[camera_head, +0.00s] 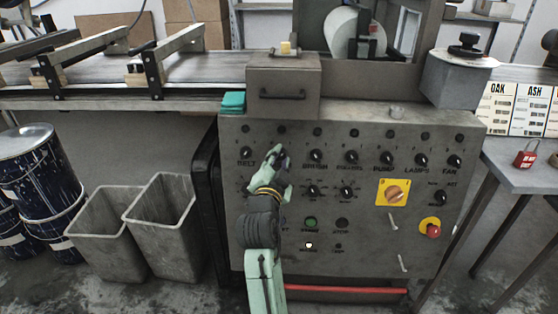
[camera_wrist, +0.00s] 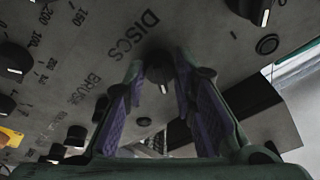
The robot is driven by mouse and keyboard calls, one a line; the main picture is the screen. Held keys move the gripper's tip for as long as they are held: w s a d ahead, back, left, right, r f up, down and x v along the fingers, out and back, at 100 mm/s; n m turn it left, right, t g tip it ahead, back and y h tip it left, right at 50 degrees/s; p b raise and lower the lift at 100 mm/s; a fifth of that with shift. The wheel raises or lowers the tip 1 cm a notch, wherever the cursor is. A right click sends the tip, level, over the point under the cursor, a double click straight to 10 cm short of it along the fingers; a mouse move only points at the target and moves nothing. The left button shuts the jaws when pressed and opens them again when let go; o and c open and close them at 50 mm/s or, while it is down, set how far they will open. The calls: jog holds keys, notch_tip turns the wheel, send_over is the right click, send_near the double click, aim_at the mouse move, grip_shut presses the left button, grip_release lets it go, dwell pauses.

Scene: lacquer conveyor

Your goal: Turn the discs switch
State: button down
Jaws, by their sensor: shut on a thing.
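The discs switch (camera_wrist: 160,75) is a round dark knob with a white pointer line, beside the printed word DISCS on the grey panel (camera_head: 360,255). In the wrist view the fingertips of my gripper (camera_wrist: 160,66) lie on both sides of the knob, shut on it. The pointer line runs toward the bottom of that view. In the head view my gripper (camera_head: 274,160) is at the upper row of knobs, between the BELT knob (camera_head: 246,153) and the BRUSH knob (camera_head: 316,156), and it hides the discs switch.
Several other knobs surround it. A yellow-plated rotary switch (camera_head: 394,193) and a red emergency button (camera_head: 432,228) are at the panel's right. A drawer box (camera_head: 283,85) juts out above. Grey bins (camera_head: 155,220) stand at the left.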

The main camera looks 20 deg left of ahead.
jog(key=c, duration=1.3)
grip_release()
jog(key=s, duration=0.4)
jog(key=s+d, duration=0.1)
jog(key=s, duration=0.3)
jog(key=s+d, duration=0.1)
jog(key=s, duration=0.2)
jog(key=shift+s, duration=0.4)
